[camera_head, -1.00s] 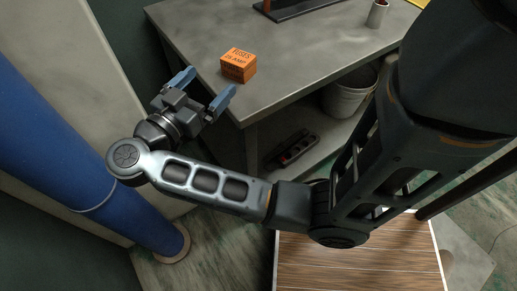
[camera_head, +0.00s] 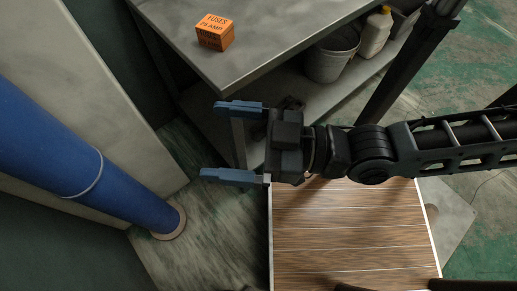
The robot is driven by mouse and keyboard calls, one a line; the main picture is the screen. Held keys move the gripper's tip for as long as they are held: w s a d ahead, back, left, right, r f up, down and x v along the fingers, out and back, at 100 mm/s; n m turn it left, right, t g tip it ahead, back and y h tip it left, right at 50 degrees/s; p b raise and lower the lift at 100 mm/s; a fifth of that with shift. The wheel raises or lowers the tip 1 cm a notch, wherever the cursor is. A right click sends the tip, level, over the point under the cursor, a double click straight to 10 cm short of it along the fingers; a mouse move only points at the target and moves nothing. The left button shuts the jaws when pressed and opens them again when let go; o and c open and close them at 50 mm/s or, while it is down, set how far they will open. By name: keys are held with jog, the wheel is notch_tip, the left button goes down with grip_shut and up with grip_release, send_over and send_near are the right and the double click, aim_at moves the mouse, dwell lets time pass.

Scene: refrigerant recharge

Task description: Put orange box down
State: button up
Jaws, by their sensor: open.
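The orange box (camera_head: 214,32), with dark lettering reading FUSES, sits upright on the grey workbench top (camera_head: 262,62) near its left end. My gripper (camera_head: 222,142) is open and empty, with its two blue fingers pointing left. It is apart from the box, below it in the picture and off the bench's near edge. No part of the box is hidden by my arm.
A blue column (camera_head: 90,165) stands at the left by a pale panel. A grey bucket (camera_head: 333,52) and a white bottle (camera_head: 376,33) stand on the shelf under the bench. A slatted wooden surface (camera_head: 345,235) lies below my arm.

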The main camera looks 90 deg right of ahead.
jog(key=s+f+g, duration=0.1)
jog(key=s+g+y, duration=0.1)
jog(key=s, duration=0.1)
jog(key=s+a+f+g, duration=0.1)
jog(key=shift+s+f+n+g+y, duration=0.2)
jog(key=shift+f+n+g+y, duration=0.1)
